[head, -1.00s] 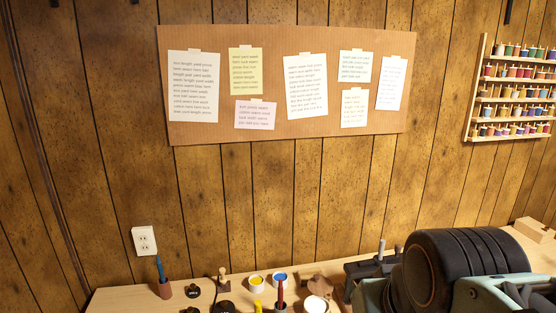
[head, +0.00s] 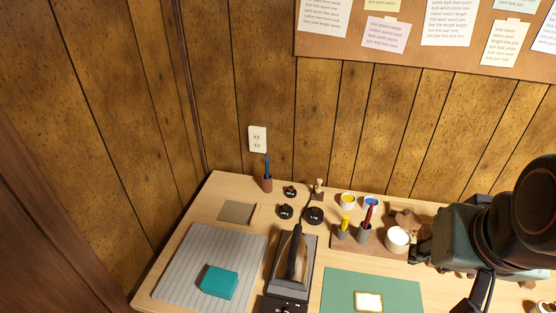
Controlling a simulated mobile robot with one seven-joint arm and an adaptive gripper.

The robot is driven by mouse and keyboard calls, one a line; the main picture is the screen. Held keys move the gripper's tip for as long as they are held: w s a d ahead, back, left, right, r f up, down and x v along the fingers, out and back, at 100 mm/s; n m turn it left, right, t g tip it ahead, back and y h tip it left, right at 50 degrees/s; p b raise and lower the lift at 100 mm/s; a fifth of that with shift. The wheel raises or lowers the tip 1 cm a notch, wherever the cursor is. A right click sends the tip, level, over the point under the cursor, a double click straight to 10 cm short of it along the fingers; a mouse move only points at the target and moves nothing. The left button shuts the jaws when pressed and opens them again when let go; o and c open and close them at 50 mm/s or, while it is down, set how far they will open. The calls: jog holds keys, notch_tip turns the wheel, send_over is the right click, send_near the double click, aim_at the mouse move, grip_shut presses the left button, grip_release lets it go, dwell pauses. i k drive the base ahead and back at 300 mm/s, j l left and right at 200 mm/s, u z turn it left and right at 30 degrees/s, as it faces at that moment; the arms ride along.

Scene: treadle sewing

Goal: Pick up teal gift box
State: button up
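The teal gift box (head: 219,282) is a small flat-topped block in the head view, at the lower left. It lies on a grey striped mat (head: 190,262) on the left part of the wooden table. Nothing touches it from above, and its top and front side show clearly. Large dark parts that appear to be my arm fill the right edge, well away from the box. I cannot make out my gripper's fingers in this view.
Right of the box stands a dark device with an upright handle (head: 297,255). A green mat (head: 372,290) with a framed white card lies further right. Behind are black weights (head: 314,215), paint pots (head: 348,201) and a pen cup (head: 267,184). A brown panel borders the far left.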

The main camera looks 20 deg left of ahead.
aim_at(218, 283)
jog(key=u, duration=0.4)
jog(key=k+u, duration=0.1)
jog(key=u, duration=0.25)
jog(key=k+u, duration=0.1)
jog(key=u, duration=0.65)
jog(key=z, duration=1.3)
jog(key=j+u, duration=0.15)
jog(key=j, duration=0.2)
jog(key=i+j+u, duration=0.15)
jog(key=j, duration=0.2)
jog(key=i+j+u, duration=0.15)
jog(key=j, duration=0.2)
jog(key=i+j+u, duration=0.15)
jog(key=j, duration=0.2)
jog(key=k, duration=0.05)
